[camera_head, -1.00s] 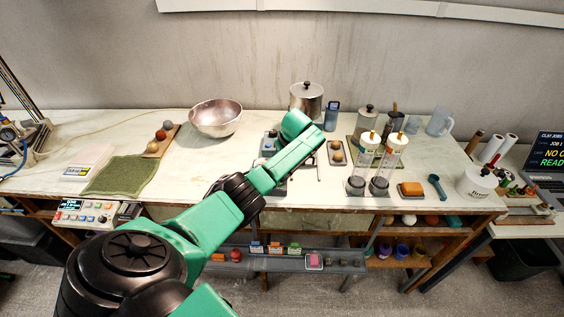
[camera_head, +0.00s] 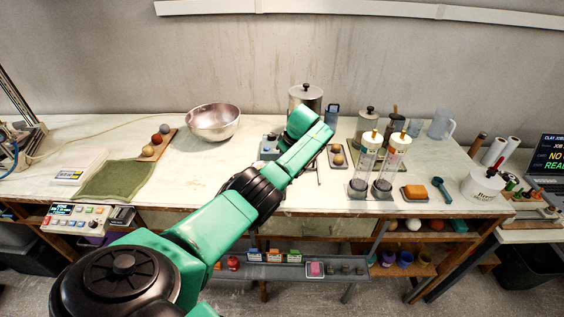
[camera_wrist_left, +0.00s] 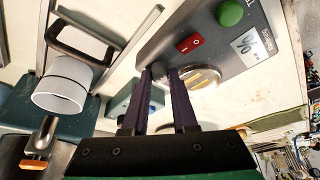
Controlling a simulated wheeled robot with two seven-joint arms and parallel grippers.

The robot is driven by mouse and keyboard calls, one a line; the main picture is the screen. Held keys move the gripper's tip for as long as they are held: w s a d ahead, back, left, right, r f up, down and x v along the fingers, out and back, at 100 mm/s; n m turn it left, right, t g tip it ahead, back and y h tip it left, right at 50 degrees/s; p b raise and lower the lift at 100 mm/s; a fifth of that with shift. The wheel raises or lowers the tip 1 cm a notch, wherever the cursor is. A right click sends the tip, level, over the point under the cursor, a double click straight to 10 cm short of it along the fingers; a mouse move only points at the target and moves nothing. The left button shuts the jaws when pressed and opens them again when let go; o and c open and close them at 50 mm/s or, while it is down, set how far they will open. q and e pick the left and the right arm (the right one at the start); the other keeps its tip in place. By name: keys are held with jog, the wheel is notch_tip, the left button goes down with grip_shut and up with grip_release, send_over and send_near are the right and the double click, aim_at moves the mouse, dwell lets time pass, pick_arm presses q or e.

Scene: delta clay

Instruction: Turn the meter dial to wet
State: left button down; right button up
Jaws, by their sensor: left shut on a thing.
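In the left wrist view a grey instrument panel (camera_wrist_left: 214,55) carries a green button (camera_wrist_left: 230,13), a red rocker switch (camera_wrist_left: 189,44), a white label and a pale round disc. My left gripper (camera_wrist_left: 164,74) has its two dark fingers close together on a small dark knob (camera_wrist_left: 158,69) at the panel's edge, which looks like the meter dial. Its markings and setting cannot be read. In the head view a grey box with a blue part (camera_head: 269,147) stands left of my arm, partly hidden; my left gripper is hidden behind the arm there. My right gripper is not in view.
A metal bowl (camera_head: 214,122) and a green mat (camera_head: 117,180) lie to the left. A lidded pot (camera_head: 305,95) stands behind my arm. The left middle of the bench is clear.

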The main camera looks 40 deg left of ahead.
pick_arm(q)
jog(key=c, duration=0.7)
grip_release()
jog(key=b+v, duration=0.2)
jog(key=v, duration=1.2)
jog(key=shift+r, duration=0.25)
